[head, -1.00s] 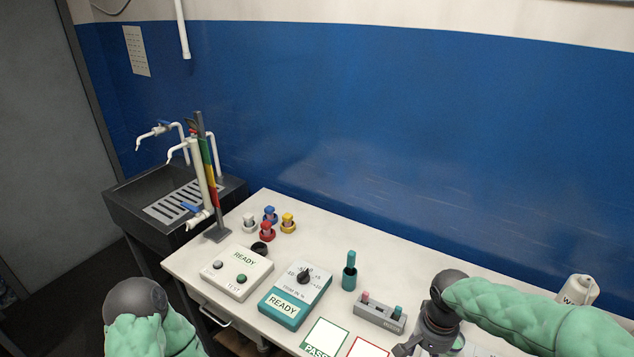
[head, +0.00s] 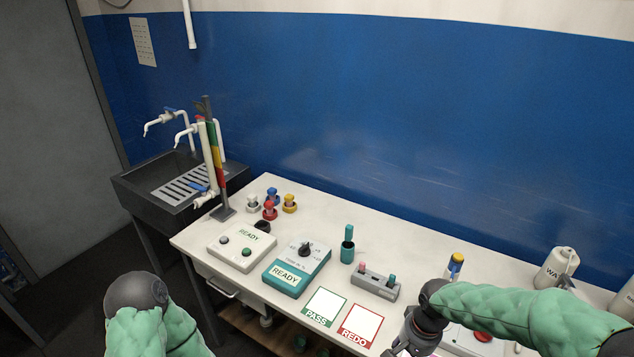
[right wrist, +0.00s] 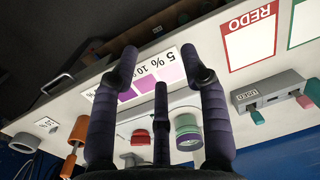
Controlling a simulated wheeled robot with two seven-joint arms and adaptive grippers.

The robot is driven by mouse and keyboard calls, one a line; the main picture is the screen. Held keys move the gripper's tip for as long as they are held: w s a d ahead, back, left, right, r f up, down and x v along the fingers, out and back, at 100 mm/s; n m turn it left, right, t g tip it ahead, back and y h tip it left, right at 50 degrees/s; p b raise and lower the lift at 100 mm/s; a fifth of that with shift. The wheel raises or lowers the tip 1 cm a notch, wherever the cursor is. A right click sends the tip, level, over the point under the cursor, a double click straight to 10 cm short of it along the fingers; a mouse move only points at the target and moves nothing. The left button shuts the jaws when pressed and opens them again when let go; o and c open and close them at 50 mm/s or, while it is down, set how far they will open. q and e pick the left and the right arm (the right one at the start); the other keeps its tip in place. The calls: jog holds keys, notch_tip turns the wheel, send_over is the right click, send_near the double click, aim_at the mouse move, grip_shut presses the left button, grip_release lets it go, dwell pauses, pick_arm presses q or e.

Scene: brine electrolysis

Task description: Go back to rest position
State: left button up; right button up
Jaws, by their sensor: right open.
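My right arm reaches in from the right in the head view, its gripper (head: 408,344) low over the bench front and partly cut off by the lower edge. In the right wrist view the dark fingers of this gripper (right wrist: 160,75) are spread apart, with nothing between them. A card with percent marks and purple patches (right wrist: 140,85) lies beyond the fingers. My left arm shows at the lower left of the head view, but its gripper is not visible.
The white bench (head: 330,215) carries a READY box (head: 242,248), a teal dial box (head: 297,270), PASS card (head: 324,307), REDO card (head: 360,326) and grey holder (head: 375,284). A white bottle (head: 557,268) stands at right. A dark sink (head: 180,180) is at left.

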jog(key=s+a+f+n+y+b, duration=0.1)
jog(key=s+a+f, duration=0.2)
jog(key=f, duration=0.6)
jog(key=s+a+f+n+y+b, duration=0.1)
jog(key=s+a+f, duration=0.3)
jog(key=f, duration=0.6)
jog(key=s+a+f+y+b, duration=0.1)
jog(key=s+a+f, duration=0.3)
jog(key=f, duration=0.6)
jog(key=shift+s+a+f+n+b, duration=0.15)
jog(key=shift+s+a+n+b, duration=0.2)
jog(key=shift+b, duration=0.55)
